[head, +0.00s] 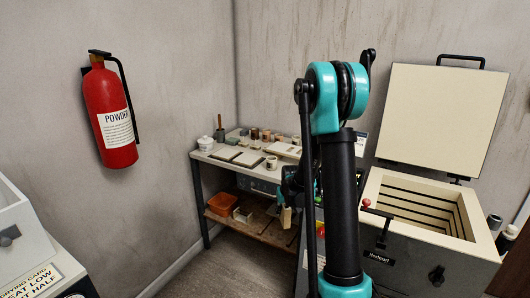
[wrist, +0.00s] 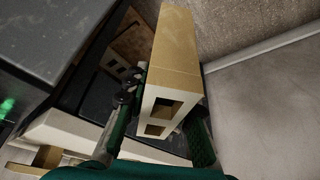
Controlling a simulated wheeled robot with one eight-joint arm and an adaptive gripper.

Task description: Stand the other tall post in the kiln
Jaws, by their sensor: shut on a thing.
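A tall tan post (wrist: 178,50) with square holes in its near end lies between the fingers of my gripper (wrist: 172,108) in the wrist view. My gripper is shut on it. In the head view my gripper (head: 291,187) is partly behind my arm, with the post (head: 286,219) hanging below it, in front of the shelf and left of the kiln. The kiln (head: 400,245) stands at the right with its lid (head: 437,115) raised. Grooved inner walls show; its floor and anything standing there are hidden.
A shelf unit (head: 203,157) with jars and small wares stands in the corner, with an orange bin (head: 222,204) on its lower board. A fire extinguisher (head: 109,112) hangs on the left wall. A red knob (head: 366,203) sits at the kiln's front left rim.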

